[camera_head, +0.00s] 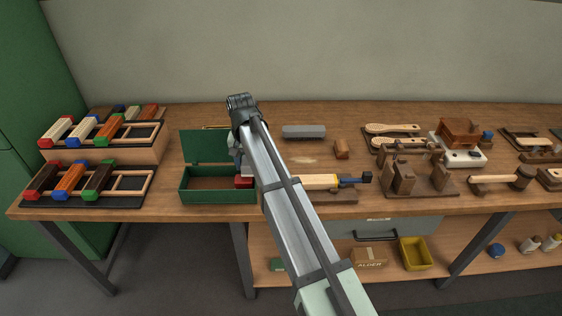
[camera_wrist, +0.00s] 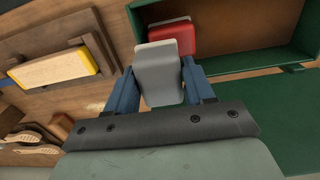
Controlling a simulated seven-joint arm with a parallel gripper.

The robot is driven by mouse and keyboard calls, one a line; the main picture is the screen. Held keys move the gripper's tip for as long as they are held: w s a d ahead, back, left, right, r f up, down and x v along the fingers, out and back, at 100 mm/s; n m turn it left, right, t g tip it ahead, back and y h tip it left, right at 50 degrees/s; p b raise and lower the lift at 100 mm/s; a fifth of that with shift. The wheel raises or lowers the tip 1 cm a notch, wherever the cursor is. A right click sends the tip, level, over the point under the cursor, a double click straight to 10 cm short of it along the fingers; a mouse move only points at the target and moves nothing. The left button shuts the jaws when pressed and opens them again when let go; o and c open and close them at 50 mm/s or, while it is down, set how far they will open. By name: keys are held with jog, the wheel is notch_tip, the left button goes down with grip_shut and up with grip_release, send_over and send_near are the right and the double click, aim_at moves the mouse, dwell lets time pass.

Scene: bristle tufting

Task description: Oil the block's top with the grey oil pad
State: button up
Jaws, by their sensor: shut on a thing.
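My gripper (camera_wrist: 158,68) is shut on a grey pad (camera_wrist: 161,84), which has a pale edge at its far end; I take it for the grey oil pad. It is over or beside the open green box (camera_wrist: 226,62), and I cannot tell its exact height. A pale wooden block (camera_head: 318,181) with yellow at its edge lies in a holder on the bench. The block also shows at the left of the wrist view (camera_wrist: 50,72), apart from the pad. In the head view my arm hides most of the gripper and part of the block.
A red pad (camera_wrist: 180,38) sits in the green box, close to the grey pad. The box's lid (camera_head: 203,146) stands open behind. A grey slab (camera_head: 303,131) and a small brown piece (camera_head: 341,149) lie at the back. Racks of coloured-end blocks (camera_head: 83,180) stand left; brushes (camera_head: 394,128) lie right.

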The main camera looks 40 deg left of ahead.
send_over(221, 188)
jog(key=shift+f, duration=2.8)
jog(key=shift+f, duration=0.55)
dwell(0.5)
notch_tip(221, 188, up, 7)
dwell(1.0)
jog(key=shift+w, duration=0.1)
